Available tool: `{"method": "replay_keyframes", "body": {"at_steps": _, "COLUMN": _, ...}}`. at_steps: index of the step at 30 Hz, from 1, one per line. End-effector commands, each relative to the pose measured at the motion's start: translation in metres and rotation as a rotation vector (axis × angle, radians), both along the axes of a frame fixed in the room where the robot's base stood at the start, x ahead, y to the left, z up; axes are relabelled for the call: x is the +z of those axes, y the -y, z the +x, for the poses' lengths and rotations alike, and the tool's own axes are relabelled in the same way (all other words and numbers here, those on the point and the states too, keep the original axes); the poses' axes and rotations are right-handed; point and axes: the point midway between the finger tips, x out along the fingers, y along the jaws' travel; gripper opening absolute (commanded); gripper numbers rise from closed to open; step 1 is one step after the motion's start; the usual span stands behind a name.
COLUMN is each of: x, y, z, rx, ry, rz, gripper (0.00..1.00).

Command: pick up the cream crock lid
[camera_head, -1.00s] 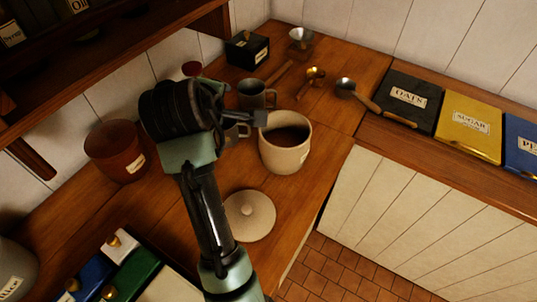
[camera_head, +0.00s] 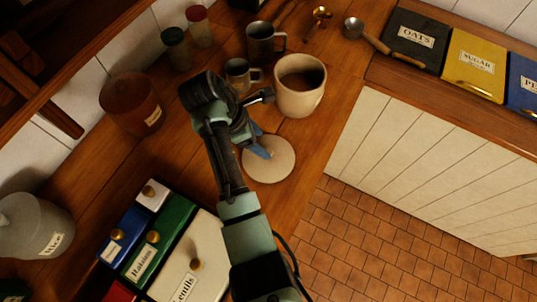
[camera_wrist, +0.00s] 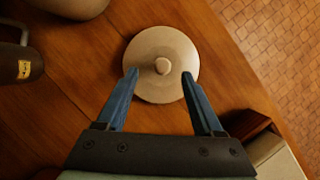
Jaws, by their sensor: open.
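The cream crock lid (camera_head: 274,163) is a round, flat disc with a small knob at its centre. It lies on the wooden counter in front of the cream crock (camera_head: 300,86), which stands open with dark contents. In the wrist view the lid (camera_wrist: 175,88) shows with its knob up. My gripper (camera_wrist: 160,78) is open, with one blue finger on each side of the knob and over the lid. The fingers hold nothing; their exact height above the lid is hard to tell. In the head view my gripper (camera_head: 264,150) partly covers the lid's left side.
Two grey mugs (camera_head: 262,45) stand behind my gripper. A brown pot (camera_head: 131,103) is at left. Labelled boxes, including a white one (camera_head: 196,262), stand in front. The counter's edge runs close to the lid's right, above the tiled floor (camera_head: 380,210).

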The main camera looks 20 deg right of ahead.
Motion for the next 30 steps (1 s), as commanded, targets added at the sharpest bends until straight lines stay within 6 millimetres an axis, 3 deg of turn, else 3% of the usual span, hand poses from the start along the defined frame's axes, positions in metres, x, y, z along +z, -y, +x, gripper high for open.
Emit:
{"method": "replay_keyframes", "body": {"at_steps": 10, "x": -0.043, "y": 0.013, "z": -0.007, "rx": -0.002, "ry": -0.001, "rz": 0.0, "gripper": 0.69}}
{"method": "replay_keyframes", "body": {"at_steps": 20, "x": -0.049, "y": 0.015, "z": -0.007, "rx": -0.001, "ry": 0.001, "rz": 0.0, "gripper": 0.67}}
{"method": "replay_keyframes", "body": {"at_steps": 30, "x": -0.049, "y": 0.015, "z": -0.007, "rx": -0.001, "ry": 0.001, "rz": 0.0, "gripper": 0.06}}
